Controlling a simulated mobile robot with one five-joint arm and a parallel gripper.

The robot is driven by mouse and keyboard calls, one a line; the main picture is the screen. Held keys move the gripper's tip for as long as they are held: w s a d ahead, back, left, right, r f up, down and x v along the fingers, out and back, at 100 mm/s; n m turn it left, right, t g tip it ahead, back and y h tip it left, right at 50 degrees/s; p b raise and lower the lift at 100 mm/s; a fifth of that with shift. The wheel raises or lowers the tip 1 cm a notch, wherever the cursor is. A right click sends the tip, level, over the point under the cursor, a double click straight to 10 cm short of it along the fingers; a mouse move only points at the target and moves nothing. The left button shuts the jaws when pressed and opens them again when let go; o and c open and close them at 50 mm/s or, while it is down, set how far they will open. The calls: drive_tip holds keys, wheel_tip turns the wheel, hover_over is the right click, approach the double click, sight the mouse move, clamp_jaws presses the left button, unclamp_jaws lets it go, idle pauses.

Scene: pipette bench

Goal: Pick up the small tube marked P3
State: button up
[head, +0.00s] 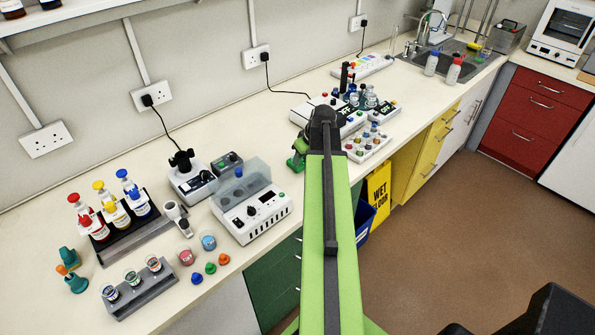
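A grey rack (142,289) stands at the front left of the bench and holds three small vials: a left one (110,293), a middle one (132,278) and a right one (153,264). Their markings are too small to read. Another pale rack (352,152) of small tubes with coloured caps stands just right of my arm, farther back. I cannot tell which tube is marked P3. My green arm reaches up the middle of the picture to a black joint over the bench. My gripper's fingers do not show; the arm hides what lies behind it.
A dark rack (128,240) holds bottles with red, yellow and blue caps. A white device with a clear cover (250,208) and a microscope-like instrument (190,178) stand left of my arm. Loose coloured caps (210,268) lie near the front edge. Bare bench (235,112) shows along the wall.

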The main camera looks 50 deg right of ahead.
drive_tip(key=shift+b+x, duration=0.3)
drive_tip(key=shift+x, duration=0.75)
drive_tip(key=shift+s+r, duration=0.1)
drive_tip(key=shift+r, duration=0.05)
clamp_jaws()
